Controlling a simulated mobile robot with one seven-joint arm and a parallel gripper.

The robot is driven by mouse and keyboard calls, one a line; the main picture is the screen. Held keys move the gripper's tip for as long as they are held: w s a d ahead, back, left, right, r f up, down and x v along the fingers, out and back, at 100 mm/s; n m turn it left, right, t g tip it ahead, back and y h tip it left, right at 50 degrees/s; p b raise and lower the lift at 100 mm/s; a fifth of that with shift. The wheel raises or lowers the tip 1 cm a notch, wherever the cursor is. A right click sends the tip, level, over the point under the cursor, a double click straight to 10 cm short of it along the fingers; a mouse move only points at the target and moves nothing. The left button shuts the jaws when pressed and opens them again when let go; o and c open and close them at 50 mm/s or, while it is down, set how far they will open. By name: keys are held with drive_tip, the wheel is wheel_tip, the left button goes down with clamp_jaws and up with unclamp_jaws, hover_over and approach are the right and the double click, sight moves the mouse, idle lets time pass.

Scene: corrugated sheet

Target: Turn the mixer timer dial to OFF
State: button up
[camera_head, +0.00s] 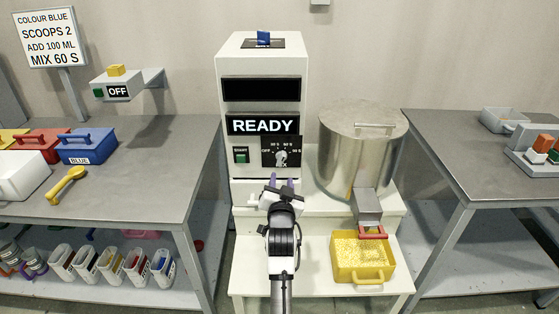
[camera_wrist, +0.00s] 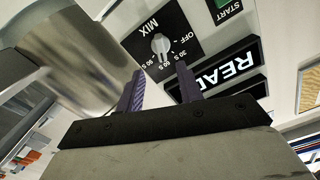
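The mixer timer dial (camera_head: 281,158) is a pale knob on a black panel, marked OFF, 30 S, 60 S and 90 S, with MIX below. It also shows in the wrist view (camera_wrist: 160,43), rotated with the camera. Its pointer seems to be toward the 60 S mark, not OFF, though it is small. My gripper (camera_head: 282,181) is in front of and just below the dial. Its two purple fingers are apart and nothing is between them. In the wrist view my gripper (camera_wrist: 163,78) points toward the dial, which lies beyond the fingertips. No contact shows.
A READY display (camera_head: 263,125) and green START button (camera_head: 241,156) sit beside the dial. A steel drum (camera_head: 360,150) stands close on the right, above a yellow bin (camera_head: 362,270). A table (camera_head: 150,190) is on the left, another (camera_head: 450,150) on the right.

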sight(281, 162)
drive_tip(key=w+p, duration=0.2)
drive_tip(key=w, duration=0.8)
drive_tip(key=shift+s, duration=0.1)
clamp_jaws()
